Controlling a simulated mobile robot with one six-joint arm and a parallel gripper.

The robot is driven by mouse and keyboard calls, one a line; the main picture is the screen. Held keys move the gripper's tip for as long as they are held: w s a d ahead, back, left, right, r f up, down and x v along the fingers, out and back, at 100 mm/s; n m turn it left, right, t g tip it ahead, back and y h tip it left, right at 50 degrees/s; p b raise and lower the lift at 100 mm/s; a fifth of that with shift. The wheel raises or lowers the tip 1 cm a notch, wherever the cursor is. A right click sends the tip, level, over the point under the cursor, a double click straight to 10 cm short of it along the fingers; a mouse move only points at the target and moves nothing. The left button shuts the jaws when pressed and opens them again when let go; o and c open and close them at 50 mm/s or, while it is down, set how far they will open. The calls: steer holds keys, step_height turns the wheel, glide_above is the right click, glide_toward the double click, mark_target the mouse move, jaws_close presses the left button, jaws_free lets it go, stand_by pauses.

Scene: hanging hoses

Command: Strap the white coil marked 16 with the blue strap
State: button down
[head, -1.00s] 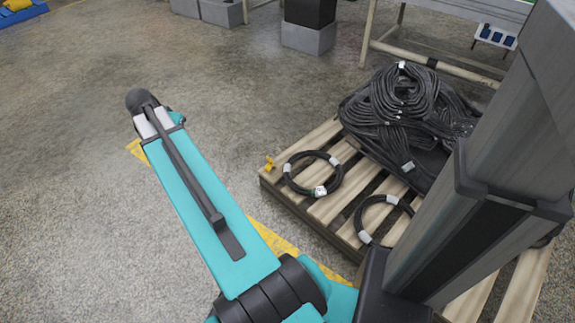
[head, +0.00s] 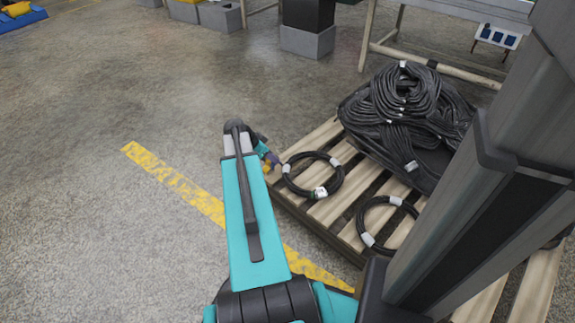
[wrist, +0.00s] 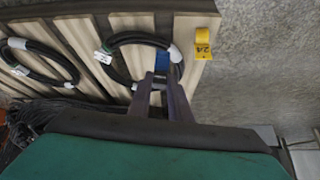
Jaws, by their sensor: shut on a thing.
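My gripper (wrist: 160,78) is shut on a small blue piece (wrist: 161,58), which looks like the blue strap. In the wrist view it is at the near edge of a black coil with white bands (wrist: 112,42). I cannot tell whether the strap touches or goes round the coil. In the head view this coil (head: 337,182) lies on the pallet, right of my arm's end, with a white tag. A second black coil with white bands (head: 375,243) lies nearer; it shows in the wrist view too (wrist: 38,82). No white coil is in view and no 16 can be read.
The coils lie on a wooden pallet (head: 296,203). A large heap of black hoses (head: 400,112) fills the pallet's back. Bare floor with a yellow line (head: 178,182) lies to the left.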

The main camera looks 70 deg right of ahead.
steer(key=s+d+f+m+g, duration=0.1)
steer(key=s+d+f, duration=0.1)
steer(key=s, duration=0.3)
steer(key=shift+s+f+m+b, duration=0.25)
steer(key=shift+f+m+b, duration=0.1)
steer(key=shift+f, duration=0.5)
steer(key=shift+w+a, duration=0.15)
steer(key=shift+f, duration=0.2)
steer(key=shift+w+f+b, duration=0.1)
steer(key=shift+f+b, duration=1.1)
steer(key=shift+f, duration=0.55)
steer(key=shift+f+b, duration=1.1)
steer(key=shift+f, duration=0.75)
stand_by(1.2)
